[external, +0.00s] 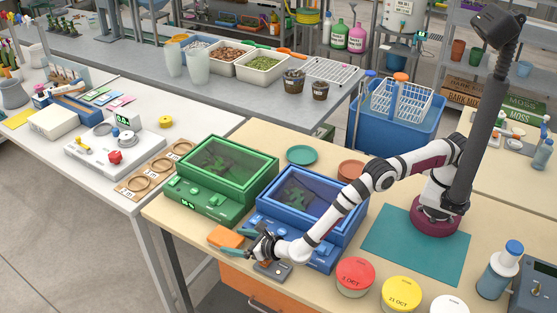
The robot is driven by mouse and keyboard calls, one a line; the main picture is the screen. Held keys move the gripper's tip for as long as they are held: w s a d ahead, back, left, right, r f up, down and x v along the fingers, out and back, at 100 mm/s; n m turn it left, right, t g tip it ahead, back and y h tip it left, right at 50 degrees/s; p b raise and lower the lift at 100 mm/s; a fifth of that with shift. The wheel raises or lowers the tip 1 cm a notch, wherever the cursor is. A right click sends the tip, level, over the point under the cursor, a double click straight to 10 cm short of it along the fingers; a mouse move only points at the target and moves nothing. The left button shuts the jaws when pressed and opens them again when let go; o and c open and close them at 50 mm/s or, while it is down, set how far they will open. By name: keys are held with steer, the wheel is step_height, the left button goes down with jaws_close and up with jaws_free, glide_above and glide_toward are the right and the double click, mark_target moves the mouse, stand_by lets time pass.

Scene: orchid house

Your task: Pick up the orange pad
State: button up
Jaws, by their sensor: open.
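The orange pad (226,237) lies on the wooden table near its front left edge, in front of the green box. My gripper (244,243) is low over the table, just right of the pad. Its jaws are open and point left toward the pad.
The green box (181,209) and blue box (267,215), both with clear lids, stand behind my gripper. A small grey device (273,269) sits beneath my wrist. Lidded jars, one red (355,274) and one yellow (401,291), stand to the right. The table's front edge is close.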

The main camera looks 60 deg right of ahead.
mark_target(226, 241)
steer(key=x, duration=0.2)
steer(key=shift+w+f, duration=0.15)
steer(key=shift+w, duration=0.15)
steer(key=c, duration=1)
